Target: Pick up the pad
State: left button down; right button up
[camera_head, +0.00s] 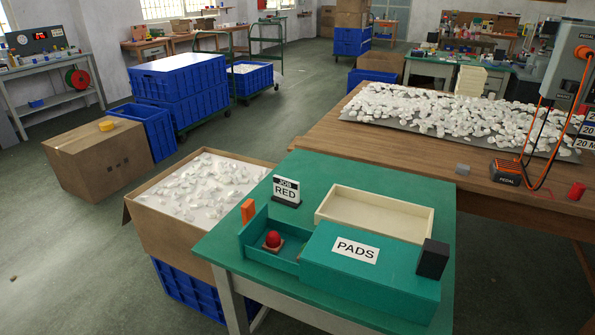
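A red dome-shaped pad (273,239) on a small square base sits in the open left compartment of a teal box (262,256) on the green table. The box's right part is covered by a teal lid (399,283) labelled "PADS"; what is under it is hidden. A sign reading "JOB RED" (286,191) stands behind the open compartment. Neither of my grippers is in view.
A cream empty tray (374,214), an orange block (248,211) and a black block (433,258) are on the green table (312,172). A cardboard box of white pieces (157,228) stands to the left. A wooden table (397,162) at the right carries a sheet of white pieces, an orange-black pedal (507,173) and a red cylinder (577,190).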

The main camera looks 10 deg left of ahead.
aim_at(273, 243)
jog(key=i+j+z, duration=0.1)
jog(key=j+z, duration=0.2)
jog(key=j, duration=0.45)
jog(key=j+z, duration=0.3)
jog(key=j, duration=0.4)
